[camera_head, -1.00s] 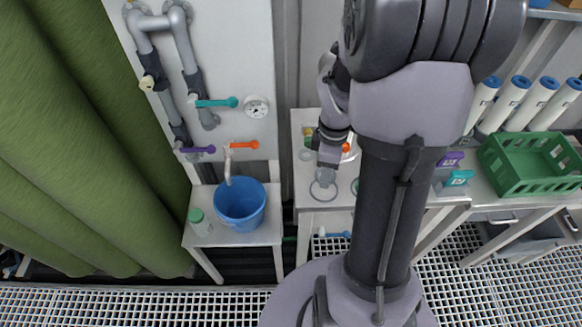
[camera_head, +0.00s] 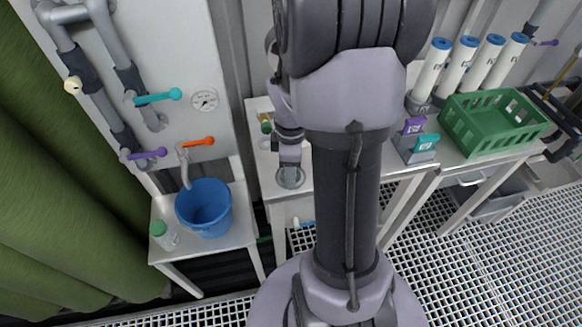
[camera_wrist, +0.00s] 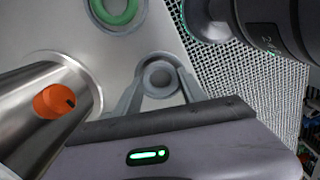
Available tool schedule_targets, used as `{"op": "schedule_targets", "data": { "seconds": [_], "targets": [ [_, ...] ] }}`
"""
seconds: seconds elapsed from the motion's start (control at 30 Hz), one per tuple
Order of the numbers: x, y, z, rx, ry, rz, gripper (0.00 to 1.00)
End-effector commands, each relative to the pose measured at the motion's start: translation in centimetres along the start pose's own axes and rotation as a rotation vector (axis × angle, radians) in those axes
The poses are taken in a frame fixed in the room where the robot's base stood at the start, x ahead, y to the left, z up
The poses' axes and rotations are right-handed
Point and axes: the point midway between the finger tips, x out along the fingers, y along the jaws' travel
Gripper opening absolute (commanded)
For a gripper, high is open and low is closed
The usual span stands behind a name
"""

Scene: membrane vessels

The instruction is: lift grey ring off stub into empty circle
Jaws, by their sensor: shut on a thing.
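My gripper (camera_wrist: 158,78) is shut on the grey ring (camera_wrist: 158,63), its two fingers at the ring's sides in the wrist view. A round grey centre shows inside the ring; I cannot tell whether it is the stub or the tabletop. In the head view my gripper (camera_head: 290,163) points down over a grey round shape (camera_head: 291,178) close to the front edge of the white table.
A green ring (camera_wrist: 118,10) lies nearby on the tabletop. A steel cylinder with an orange knob (camera_wrist: 54,100) stands close on the left in the wrist view. A blue bucket (camera_head: 204,207) and a green crate (camera_head: 495,125) are farther off to the sides.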

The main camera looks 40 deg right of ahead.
Motion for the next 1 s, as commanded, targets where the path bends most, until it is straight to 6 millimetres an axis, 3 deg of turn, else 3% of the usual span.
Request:
{"op": "schedule_targets", "data": {
  "seconds": [0.7,0.73,0.83,1.0],
  "targets": [
    [0.42,-0.03,0.0,0.0,0.0,-0.001,0.1],
    [0.42,-0.03,0.0,0.0,0.0,-0.001,0.52],
    [0.42,-0.03,0.01,0.0,0.0,-0.001,0.72],
    [0.4,-0.02,0.0,0.0,0.0,0.0,0.73]
  ]
}}
